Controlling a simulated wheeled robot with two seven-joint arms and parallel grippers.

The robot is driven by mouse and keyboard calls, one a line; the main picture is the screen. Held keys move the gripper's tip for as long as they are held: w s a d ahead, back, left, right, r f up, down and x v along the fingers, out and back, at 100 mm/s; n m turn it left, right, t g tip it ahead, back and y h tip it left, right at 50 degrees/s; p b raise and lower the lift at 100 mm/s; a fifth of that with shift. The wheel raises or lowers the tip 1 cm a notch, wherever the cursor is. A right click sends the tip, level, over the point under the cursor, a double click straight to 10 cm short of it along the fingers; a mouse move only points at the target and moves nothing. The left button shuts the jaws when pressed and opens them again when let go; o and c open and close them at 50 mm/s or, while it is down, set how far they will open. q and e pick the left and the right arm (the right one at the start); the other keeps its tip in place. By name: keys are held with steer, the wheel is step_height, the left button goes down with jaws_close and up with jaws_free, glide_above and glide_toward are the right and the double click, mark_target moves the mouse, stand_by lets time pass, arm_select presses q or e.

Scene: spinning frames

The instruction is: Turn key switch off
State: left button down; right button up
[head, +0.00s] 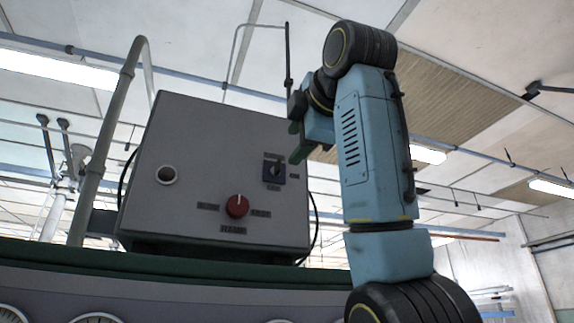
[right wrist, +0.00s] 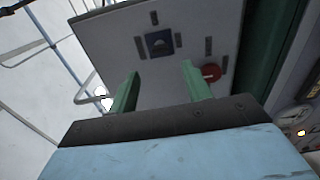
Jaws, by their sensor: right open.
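The key switch (head: 273,171) is a small dark blue square plate with a knob, on the upper right of a grey control box's front. It also shows in the right wrist view (right wrist: 160,42), beyond and between the two green fingers. My right gripper (head: 299,152) is just right of and above the switch in the head view, apart from it in the right wrist view. Its green fingers (right wrist: 161,70) are spread with nothing between them. The knob's exact angle is too small to read. My left gripper is not in view.
A green ledge (head: 180,274) runs below. A pipe (head: 108,130) rises at left.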

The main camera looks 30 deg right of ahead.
steer(key=b+v, duration=0.1)
steer(key=v, duration=0.4)
stand_by(0.6)
